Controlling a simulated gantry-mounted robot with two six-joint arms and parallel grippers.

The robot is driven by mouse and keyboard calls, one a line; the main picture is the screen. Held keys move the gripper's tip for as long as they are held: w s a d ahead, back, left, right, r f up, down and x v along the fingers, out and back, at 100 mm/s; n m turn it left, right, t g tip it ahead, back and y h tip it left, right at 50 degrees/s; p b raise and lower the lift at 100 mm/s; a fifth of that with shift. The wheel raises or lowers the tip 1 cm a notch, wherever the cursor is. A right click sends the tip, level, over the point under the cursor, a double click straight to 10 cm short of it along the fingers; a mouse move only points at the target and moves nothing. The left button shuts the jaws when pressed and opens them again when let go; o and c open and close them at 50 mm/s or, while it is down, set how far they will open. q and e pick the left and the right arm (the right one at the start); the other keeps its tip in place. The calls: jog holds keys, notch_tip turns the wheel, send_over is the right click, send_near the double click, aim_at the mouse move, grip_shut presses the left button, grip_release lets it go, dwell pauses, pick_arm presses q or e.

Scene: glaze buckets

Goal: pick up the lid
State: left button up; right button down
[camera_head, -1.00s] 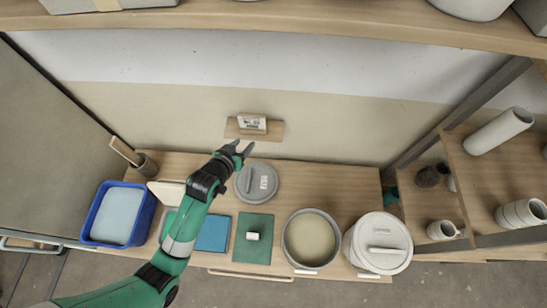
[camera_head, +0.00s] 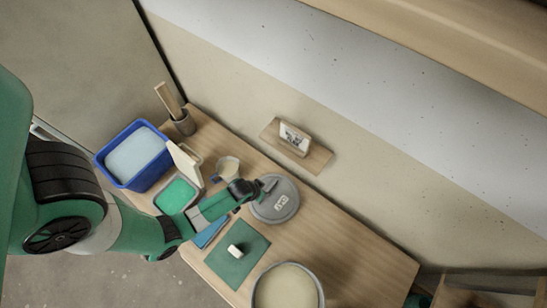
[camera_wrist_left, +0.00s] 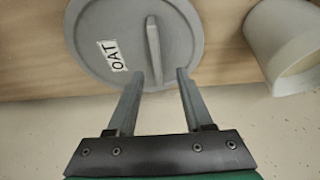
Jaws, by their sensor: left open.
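The lid (camera_head: 281,205) is a round grey disc lying flat on the wooden table, with a raised bar handle and a white label. In the left wrist view the lid (camera_wrist_left: 96,25) fills the top left, its label reads "OAT", and its bar handle (camera_wrist_left: 153,45) points toward my gripper. My left gripper (camera_head: 265,187) is at the lid's left side in the head view. In the left wrist view the left gripper (camera_wrist_left: 160,75) is open, with one finger on each side of the handle's near end. Contact cannot be told. My right gripper is not in view.
A pale cup (camera_head: 228,167) stands left of the lid. A bucket of cream glaze (camera_head: 288,290) is at the front. A white block (camera_head: 236,250) sits on a green mat (camera_head: 228,268). A blue bin (camera_head: 112,170) is at the left. The table right of the lid is clear.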

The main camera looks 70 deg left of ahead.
aim_at(274, 197)
pick_arm(q)
jog(key=shift+w, duration=0.1)
jog(key=b+x, duration=0.2)
jog(key=x, duration=0.1)
jog(key=b+x, duration=0.1)
jog(key=b, duration=0.1)
jog(key=shift+w+d+f, duration=0.1)
jog(key=shift+d+f, duration=0.1)
jog(key=shift+f, duration=0.25)
jog(key=shift+w+a+f, duration=0.1)
jog(key=shift+w+f, duration=0.05)
jog(key=shift+f, duration=0.1)
jog(key=shift+r, duration=0.15)
grip_shut()
